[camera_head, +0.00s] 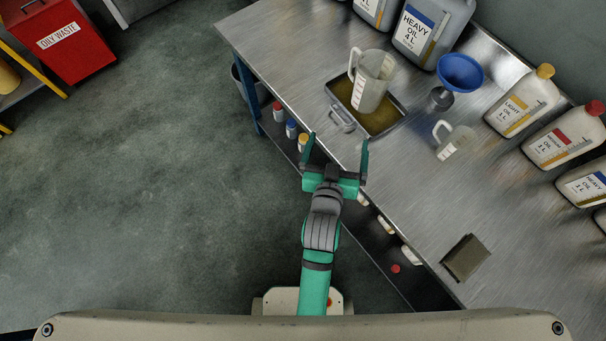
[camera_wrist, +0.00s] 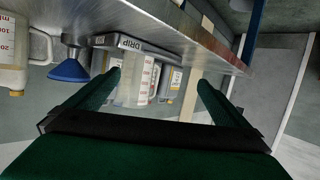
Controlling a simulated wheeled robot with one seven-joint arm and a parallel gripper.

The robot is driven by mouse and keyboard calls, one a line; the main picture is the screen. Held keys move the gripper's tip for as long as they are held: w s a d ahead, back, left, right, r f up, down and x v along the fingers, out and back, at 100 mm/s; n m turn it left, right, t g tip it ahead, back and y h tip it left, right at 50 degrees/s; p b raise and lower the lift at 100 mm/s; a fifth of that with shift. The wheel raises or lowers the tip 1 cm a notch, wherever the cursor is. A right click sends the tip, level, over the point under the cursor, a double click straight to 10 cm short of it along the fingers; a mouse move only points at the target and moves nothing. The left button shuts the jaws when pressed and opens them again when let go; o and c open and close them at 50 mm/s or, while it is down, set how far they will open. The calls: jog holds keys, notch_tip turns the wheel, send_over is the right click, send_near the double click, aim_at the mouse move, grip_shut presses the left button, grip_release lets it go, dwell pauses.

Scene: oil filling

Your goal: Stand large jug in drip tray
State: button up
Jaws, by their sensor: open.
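The large jug (camera_head: 376,84), clear with red markings and a handle on its left, stands upright over the drip tray (camera_head: 391,121) in the head view; its base appears to be inside the tray. The shallow tray holds brownish oil and has a grey front handle. In the upside-down wrist view, the large jug (camera_wrist: 138,82) shows beyond the tray's "Drip" front (camera_wrist: 124,43). My gripper (camera_head: 338,144) is open and empty at the bench's front edge, short of the tray and apart from the jug. Its fingers (camera_wrist: 159,78) also show in the wrist view.
A blue funnel (camera_head: 460,72), a small jug (camera_head: 455,141) and several oil bottles (camera_head: 521,101) stand right of the tray. Large oil containers (camera_head: 430,32) stand behind. A dark block (camera_head: 465,257) lies near the front edge. Small bottles (camera_head: 291,129) sit on a shelf below the bench.

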jog(key=s+a+n+y, duration=0.1)
jog(key=s+a, duration=0.3)
jog(key=s, duration=0.8)
jog(key=s+a+f+t+y, duration=0.1)
jog(key=s+a, duration=0.4)
jog(key=s, duration=0.8)
jog(key=shift+s+n+y, duration=0.2)
jog(key=shift+n+y, duration=0.2)
jog(key=shift+y, duration=0.2)
jog(key=shift+a, duration=0.1)
